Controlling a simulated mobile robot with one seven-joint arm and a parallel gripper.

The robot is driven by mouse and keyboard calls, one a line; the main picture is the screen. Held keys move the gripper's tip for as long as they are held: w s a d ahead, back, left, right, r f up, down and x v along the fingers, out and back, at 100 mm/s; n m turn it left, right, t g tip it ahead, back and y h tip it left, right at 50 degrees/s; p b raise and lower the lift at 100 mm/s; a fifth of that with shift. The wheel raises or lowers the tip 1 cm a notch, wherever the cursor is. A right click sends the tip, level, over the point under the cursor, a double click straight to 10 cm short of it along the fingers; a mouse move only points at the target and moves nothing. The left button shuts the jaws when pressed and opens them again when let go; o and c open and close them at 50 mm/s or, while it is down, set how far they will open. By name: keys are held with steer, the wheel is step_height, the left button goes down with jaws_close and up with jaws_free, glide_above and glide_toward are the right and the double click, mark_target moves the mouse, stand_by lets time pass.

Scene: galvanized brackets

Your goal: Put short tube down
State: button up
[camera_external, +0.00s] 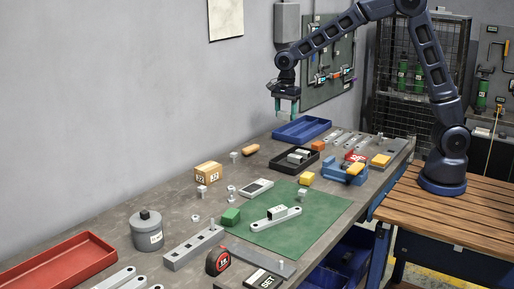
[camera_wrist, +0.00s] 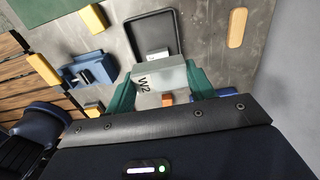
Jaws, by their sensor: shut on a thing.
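My gripper (camera_external: 287,108) is up in the air above the back part of the workbench, with its fingers pointing down. In the wrist view its green fingers (camera_wrist: 160,92) are shut on a pale grey piece marked W2, which I take to be the short tube (camera_wrist: 165,76). The fingers hide its sides, and its full shape is hard to tell. The black tray (camera_external: 283,167) is on the bench below, with grey pieces (camera_external: 298,156) in it. In the wrist view the black tray (camera_wrist: 178,34) shows just beyond the held piece, which covers its near end.
A blue vise (camera_external: 345,174) stands right of the black tray, with yellow blocks nearby. A blue tray (camera_external: 302,131) is behind it. A green mat (camera_external: 325,210) carries a grey link. A cardboard box (camera_external: 208,172) and small parts are to the left. Bare bench shows between them.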

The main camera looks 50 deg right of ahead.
steer(key=w+d, duration=0.8)
steer(key=w, duration=0.4)
glide_above(266, 146)
steer(key=f, duration=0.1)
step_height(266, 146, down, 19)
steer(key=shift+s+a+f, duration=0.1)
steer(key=shift+f, duration=0.1)
steer(key=shift+f, duration=0.15)
steer(key=o, duration=1)
